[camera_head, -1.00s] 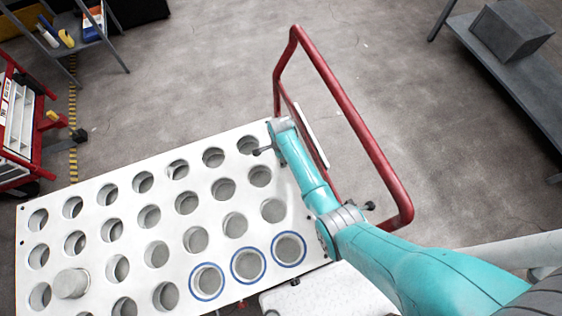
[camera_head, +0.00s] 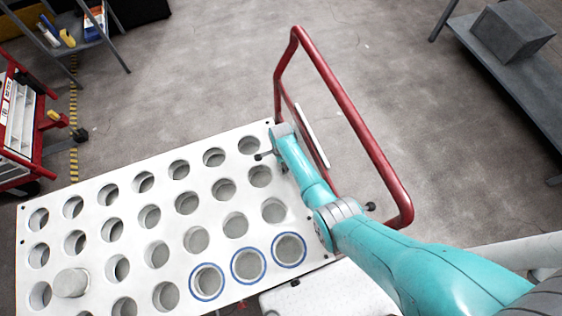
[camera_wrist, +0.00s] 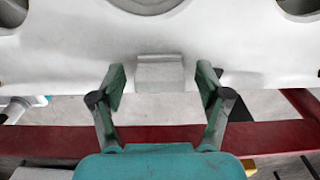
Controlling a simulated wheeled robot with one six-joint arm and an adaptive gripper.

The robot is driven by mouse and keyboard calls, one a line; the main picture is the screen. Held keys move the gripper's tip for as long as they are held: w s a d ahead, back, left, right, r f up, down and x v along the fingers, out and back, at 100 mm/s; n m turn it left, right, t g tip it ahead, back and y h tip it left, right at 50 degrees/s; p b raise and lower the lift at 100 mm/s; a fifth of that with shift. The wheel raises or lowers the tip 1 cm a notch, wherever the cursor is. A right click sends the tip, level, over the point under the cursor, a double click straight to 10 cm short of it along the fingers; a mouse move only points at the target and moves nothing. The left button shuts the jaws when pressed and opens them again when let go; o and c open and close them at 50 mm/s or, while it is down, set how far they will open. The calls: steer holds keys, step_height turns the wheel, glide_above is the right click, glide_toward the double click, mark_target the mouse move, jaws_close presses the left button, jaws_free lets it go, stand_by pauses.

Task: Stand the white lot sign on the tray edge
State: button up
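In the wrist view, a small white folded piece (camera_wrist: 160,74), which looks like the lot sign, is at the near edge of the white tray (camera_wrist: 60,65). My gripper (camera_wrist: 160,78) is open, with one green finger on each side of this piece and a visible gap on both sides. Whether the piece stands freely or touches the tray along its whole base I cannot tell. In the head view the white tray (camera_head: 110,205) shows rows of round holes. My arm reaches its right edge and hides the sign and most of the gripper there.
A red tubular rail (camera_head: 350,110) rises beside the tray's right end, close to my arm. Three holes have blue rings (camera_head: 248,265). A grey bench with a box (camera_head: 512,30) stands at upper right.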

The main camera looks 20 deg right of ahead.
steer(key=shift+r, duration=0.1)
step_height(320, 180, up, 12)
stand_by(0.8)
steer(key=shift+a, duration=0.1)
stand_by(0.4)
